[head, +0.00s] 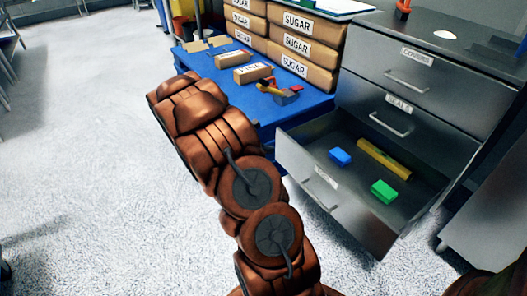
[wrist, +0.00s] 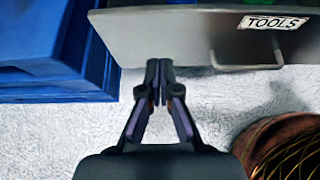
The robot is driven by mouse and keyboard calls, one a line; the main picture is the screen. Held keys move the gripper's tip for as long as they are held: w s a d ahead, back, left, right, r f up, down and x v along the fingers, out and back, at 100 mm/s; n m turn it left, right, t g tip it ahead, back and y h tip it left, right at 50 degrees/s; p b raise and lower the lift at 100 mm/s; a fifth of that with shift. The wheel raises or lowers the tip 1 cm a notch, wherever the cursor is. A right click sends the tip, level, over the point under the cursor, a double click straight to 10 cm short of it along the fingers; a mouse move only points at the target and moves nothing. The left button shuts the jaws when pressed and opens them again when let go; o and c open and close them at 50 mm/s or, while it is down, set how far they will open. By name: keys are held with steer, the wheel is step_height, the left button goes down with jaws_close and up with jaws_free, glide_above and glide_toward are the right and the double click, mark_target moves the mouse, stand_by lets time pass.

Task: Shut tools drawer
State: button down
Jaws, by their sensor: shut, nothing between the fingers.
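The tools drawer (head: 335,200) is the lowest drawer of the grey metal cabinet and stands pulled well out in the head view. Inside it lie a blue block (head: 340,156), a green block (head: 384,191) and a yellow bar (head: 384,158). In the wrist view its front (wrist: 170,35) shows the TOOLS label (wrist: 273,22) and a bar handle (wrist: 245,66). My gripper (wrist: 160,65) is shut and empty, its tips at the lower edge of the drawer front, left of the handle. I cannot tell whether they touch. In the head view my arm hides the gripper.
A blue table (head: 285,108) with sugar boxes (head: 303,49) and small items stands left of the cabinet, close beside the drawer. The covers drawer (head: 405,72) and seals drawer (head: 390,118) above are closed. Open floor (head: 90,180) lies at left.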

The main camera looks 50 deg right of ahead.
mark_target(292, 146)
steer(key=x, duration=0.2)
steer(key=b+x, duration=0.1)
steer(key=x, duration=0.2)
steer(key=r+b+x, duration=0.1)
steer(key=x, duration=0.2)
steer(key=shift+s+d, duration=0.15)
steer(key=shift+d, duration=0.1)
steer(key=shift+s+d+r, duration=0.1)
steer(key=shift+s+d, duration=0.05)
steer(key=shift+d, duration=0.5)
